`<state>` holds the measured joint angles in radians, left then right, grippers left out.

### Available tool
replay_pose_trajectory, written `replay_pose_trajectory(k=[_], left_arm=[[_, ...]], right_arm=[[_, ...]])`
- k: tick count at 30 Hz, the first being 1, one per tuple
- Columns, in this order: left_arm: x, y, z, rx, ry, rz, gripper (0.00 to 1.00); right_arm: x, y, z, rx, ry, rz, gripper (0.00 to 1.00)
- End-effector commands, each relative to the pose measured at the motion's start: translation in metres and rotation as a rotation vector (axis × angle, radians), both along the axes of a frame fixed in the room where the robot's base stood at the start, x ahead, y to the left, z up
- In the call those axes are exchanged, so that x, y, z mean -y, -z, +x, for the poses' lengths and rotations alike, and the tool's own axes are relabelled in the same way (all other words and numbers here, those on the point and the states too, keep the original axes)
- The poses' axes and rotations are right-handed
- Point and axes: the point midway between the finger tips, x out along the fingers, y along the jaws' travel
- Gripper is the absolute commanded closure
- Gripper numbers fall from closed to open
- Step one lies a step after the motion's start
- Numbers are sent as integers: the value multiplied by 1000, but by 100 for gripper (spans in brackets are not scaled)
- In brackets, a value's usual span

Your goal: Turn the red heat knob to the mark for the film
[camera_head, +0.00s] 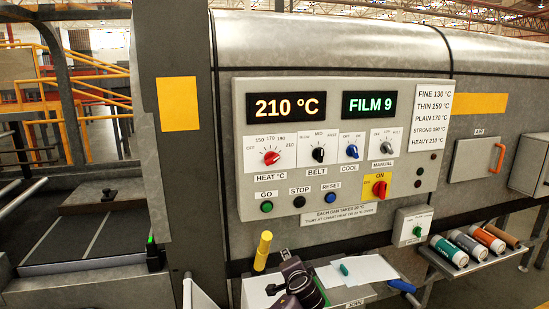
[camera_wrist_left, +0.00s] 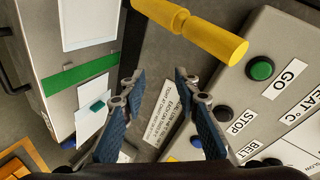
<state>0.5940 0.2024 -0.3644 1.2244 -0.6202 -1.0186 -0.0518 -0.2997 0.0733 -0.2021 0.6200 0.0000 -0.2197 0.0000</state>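The red heat knob (camera_head: 271,157) sits on a white dial plate at the left of the control panel (camera_head: 325,185), above the label HEAT °C. Its pointer is too small to read surely. The heat display (camera_head: 287,107) reads 210 °C. The film display (camera_head: 369,105) reads FILM 9. A chart (camera_head: 433,115) lists FINE 130 °C, THIN 150, PLAIN 170, STRONG 190 and HEAVY 210. My left gripper (camera_head: 302,284) is below the panel, away from the knob. In the left wrist view its fingers (camera_wrist_left: 158,88) are apart and empty. My right gripper is not in view.
Belt (camera_head: 318,153), cool and manual knobs share the panel with GO, STOP and RESET buttons and a red ON switch (camera_head: 379,189). A yellow handle (camera_head: 263,251) stands close left of my gripper. Several cans (camera_head: 467,245) lie on a shelf at right.

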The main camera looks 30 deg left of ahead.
Motion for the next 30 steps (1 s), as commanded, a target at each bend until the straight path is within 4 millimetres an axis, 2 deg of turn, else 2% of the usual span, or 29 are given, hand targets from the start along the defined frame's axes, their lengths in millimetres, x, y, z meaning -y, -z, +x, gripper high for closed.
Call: replay_pose_trajectory(k=[1,2,3,6,9,12,15,30], left_arm=[[-5,-66,12,75,-25,39,71],[-9,-97,15,110,-43,60,71],[-13,-136,17,156,-68,85,71],[-21,-216,14,254,-123,131,71],[-26,-268,7,320,-165,158,71],[-29,-294,2,355,-189,170,71],[-32,-302,2,364,-197,175,71],[-74,-302,44,361,-195,174,71]], right_arm=[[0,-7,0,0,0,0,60],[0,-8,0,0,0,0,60],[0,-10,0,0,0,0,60],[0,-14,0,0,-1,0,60],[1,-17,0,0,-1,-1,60],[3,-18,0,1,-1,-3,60],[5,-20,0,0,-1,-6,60],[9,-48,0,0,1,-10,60]])
